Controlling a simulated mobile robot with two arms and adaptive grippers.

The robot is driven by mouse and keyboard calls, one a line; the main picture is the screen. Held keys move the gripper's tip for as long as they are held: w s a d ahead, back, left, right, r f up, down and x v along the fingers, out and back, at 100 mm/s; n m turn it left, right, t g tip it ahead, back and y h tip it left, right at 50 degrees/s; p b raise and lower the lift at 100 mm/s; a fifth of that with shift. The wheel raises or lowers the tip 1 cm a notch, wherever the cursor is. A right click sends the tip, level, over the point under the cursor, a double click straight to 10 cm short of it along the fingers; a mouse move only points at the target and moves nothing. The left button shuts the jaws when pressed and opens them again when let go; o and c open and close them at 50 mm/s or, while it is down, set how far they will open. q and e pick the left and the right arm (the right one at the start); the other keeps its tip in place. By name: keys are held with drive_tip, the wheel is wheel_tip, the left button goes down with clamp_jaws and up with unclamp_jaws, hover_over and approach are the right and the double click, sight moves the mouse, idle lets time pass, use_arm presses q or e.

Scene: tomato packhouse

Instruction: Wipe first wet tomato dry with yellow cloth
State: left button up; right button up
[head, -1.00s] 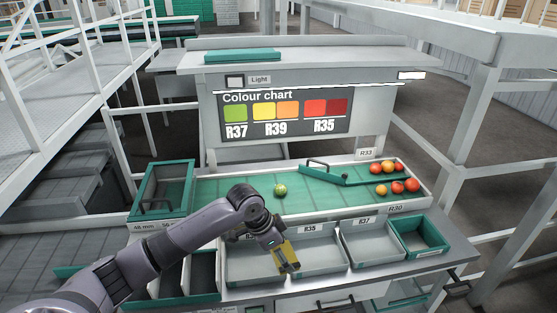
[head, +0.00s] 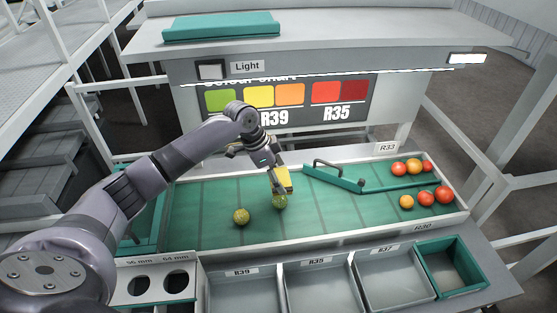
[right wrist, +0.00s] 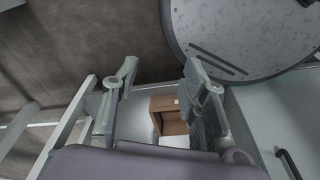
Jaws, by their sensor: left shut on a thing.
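My left gripper (head: 277,170) is shut on the yellow cloth (head: 284,181) and points down over the green sorting tray. The cloth is right at the top of a green tomato (head: 279,202) and covers part of it; whether they touch I cannot tell. A second green tomato (head: 241,216) lies on the tray to the left, clear of the gripper. Wetness on either tomato is too small to make out. My right gripper (right wrist: 160,72) shows only in the right wrist view, with its fingers apart and nothing between them.
Several red and orange tomatoes (head: 425,198) lie at the tray's right end, around a green divider with a dark handle (head: 337,177). Grey bins (head: 318,283) and a green bin (head: 455,268) line the front. A brown box (right wrist: 170,103) lies below my right gripper.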

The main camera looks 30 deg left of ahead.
use_arm(q)
drive_tip(key=shift+s+d+f+b, duration=0.3)
drive_tip(key=shift+s+f+b, duration=0.25)
drive_tip(key=shift+f+b, duration=0.45)
drive_tip(key=shift+w+a+f+b, duration=0.15)
drive_tip(key=shift+w+f+b, duration=0.05)
drive_tip(key=shift+f+b, duration=1.25)
drive_tip(key=shift+b, duration=0.2)
drive_tip(key=shift+r, duration=0.1)
use_arm(e)
drive_tip(key=s+d+f, duration=0.2)
drive_tip(key=s+f, duration=0.2)
drive_tip(key=f, duration=0.1)
drive_tip(key=shift+f+g, duration=0.3)
use_arm(q)
drive_tip(key=shift+f, duration=0.35)
use_arm(e)
drive_tip(key=shift+w, duration=0.25)
use_arm(q)
drive_tip(key=shift+w+a, duration=0.1)
drive_tip(key=shift+w, duration=0.05)
use_arm(e)
drive_tip(key=shift+f, duration=0.1)
